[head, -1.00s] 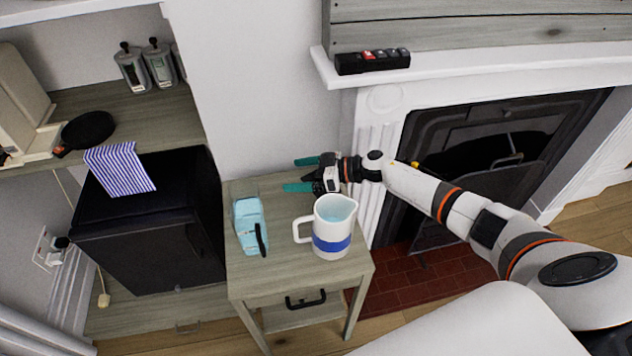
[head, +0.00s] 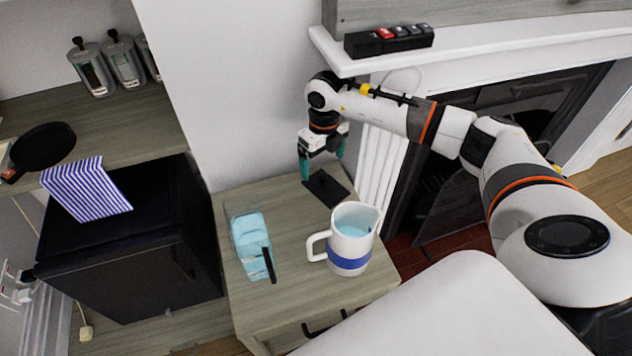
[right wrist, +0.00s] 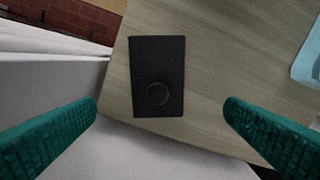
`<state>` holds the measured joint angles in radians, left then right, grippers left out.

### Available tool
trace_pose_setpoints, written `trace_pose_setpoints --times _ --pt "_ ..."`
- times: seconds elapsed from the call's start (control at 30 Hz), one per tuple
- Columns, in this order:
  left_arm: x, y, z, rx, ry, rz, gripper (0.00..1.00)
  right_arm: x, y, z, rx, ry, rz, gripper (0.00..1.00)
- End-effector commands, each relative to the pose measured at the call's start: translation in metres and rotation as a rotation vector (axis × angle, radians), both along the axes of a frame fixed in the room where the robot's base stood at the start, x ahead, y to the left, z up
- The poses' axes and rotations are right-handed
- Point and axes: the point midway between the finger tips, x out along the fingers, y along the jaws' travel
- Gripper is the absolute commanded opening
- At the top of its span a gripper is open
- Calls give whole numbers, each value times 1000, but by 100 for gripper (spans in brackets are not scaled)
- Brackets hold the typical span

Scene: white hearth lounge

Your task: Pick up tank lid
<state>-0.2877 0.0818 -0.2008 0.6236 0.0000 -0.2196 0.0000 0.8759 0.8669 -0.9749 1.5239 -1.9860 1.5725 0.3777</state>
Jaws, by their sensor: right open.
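The tank lid, a flat black rectangle (head: 326,189) with a small round knob, lies on the back of the small wooden table (head: 290,290). In the right wrist view the lid (right wrist: 158,80) lies flat, with its knob near its lower end. My right gripper (head: 321,172) points down above the lid, with its teal fingers open and apart. In the right wrist view the fingers (right wrist: 162,125) stand on both sides of the lid with nothing between them touching it. A light blue translucent tank (head: 252,245) with a black handle stands on the table's left part. My left gripper is out of view.
A white jug (head: 350,240) with a blue band and bluish liquid stands in front of the lid. The fireplace mantel (head: 400,55) with a black switch box (head: 388,40) is above right. A black mini fridge (head: 130,235) with a striped cloth (head: 88,188) stands left.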

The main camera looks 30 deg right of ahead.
Motion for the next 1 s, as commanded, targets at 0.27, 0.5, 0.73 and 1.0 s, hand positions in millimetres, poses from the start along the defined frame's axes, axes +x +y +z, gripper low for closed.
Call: trace_pose_setpoints --times 0.27,0.5,0.73,1.0 --pt "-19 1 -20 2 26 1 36 -1 -3 -26 -17 -1 18 93" --pt "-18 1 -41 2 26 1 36 -4 -2 -56 -15 1 16 93" --pt "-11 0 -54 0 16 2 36 -4 -2 -76 -14 -1 15 93" --pt "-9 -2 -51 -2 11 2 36 -4 -2 -74 -14 -1 15 78"
